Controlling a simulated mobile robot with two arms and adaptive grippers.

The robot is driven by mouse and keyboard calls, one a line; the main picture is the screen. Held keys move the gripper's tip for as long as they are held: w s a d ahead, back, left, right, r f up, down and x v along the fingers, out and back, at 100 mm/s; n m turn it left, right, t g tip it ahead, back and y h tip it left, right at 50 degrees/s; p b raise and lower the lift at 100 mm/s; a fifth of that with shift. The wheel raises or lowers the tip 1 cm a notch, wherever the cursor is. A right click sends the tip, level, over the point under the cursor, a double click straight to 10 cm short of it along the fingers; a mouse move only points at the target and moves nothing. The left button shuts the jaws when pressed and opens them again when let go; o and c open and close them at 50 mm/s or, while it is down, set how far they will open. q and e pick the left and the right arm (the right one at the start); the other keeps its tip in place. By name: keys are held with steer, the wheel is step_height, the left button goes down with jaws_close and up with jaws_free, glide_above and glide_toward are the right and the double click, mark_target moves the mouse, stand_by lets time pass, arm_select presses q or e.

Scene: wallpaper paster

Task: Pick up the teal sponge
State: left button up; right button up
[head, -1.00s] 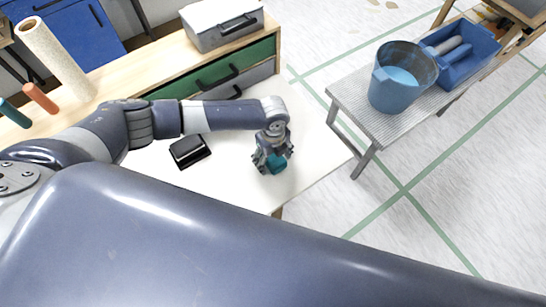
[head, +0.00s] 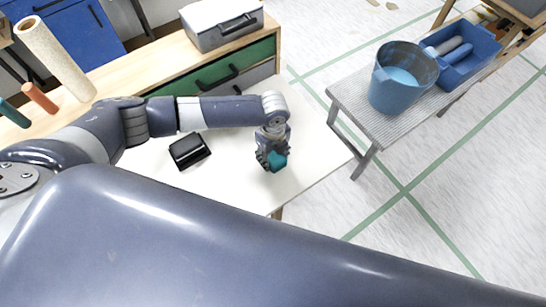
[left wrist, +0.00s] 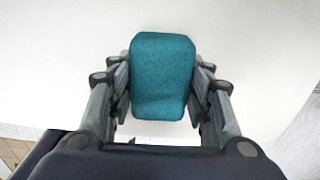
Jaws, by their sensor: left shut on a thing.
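The teal sponge (head: 278,161) is between the fingers of my left gripper (head: 271,160), over the right part of the white table top (head: 225,185). In the left wrist view the sponge (left wrist: 162,75) fills the space between the two fingers, which press on its left and right sides. My left gripper (left wrist: 160,88) is shut on it. I cannot tell clearly how far the sponge is above the table. My right gripper is not in view.
A black box-like object (head: 189,151) lies on the table to the left of the gripper. A drawer unit with a grey toolbox (head: 222,25) stands along the back. A grey bench (head: 395,125) to the right holds a blue bucket (head: 388,95) and a blue tray (head: 485,48).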

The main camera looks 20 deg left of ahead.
arm_select(q)
step_height(320, 180, up, 2)
steer(key=shift+d+b, duration=0.15)
steer(key=shift+b, duration=0.25)
steer(key=s+d+r+b, duration=0.1)
steer(key=s+d+b, duration=0.2)
steer(key=s+d, duration=0.8)
steer(key=shift+s+r, duration=0.25)
steer(key=shift+s, duration=0.05)
steer(key=shift+o, duration=0.7)
steer(key=shift+c, duration=1.3)
steer(key=shift+a, duration=0.1)
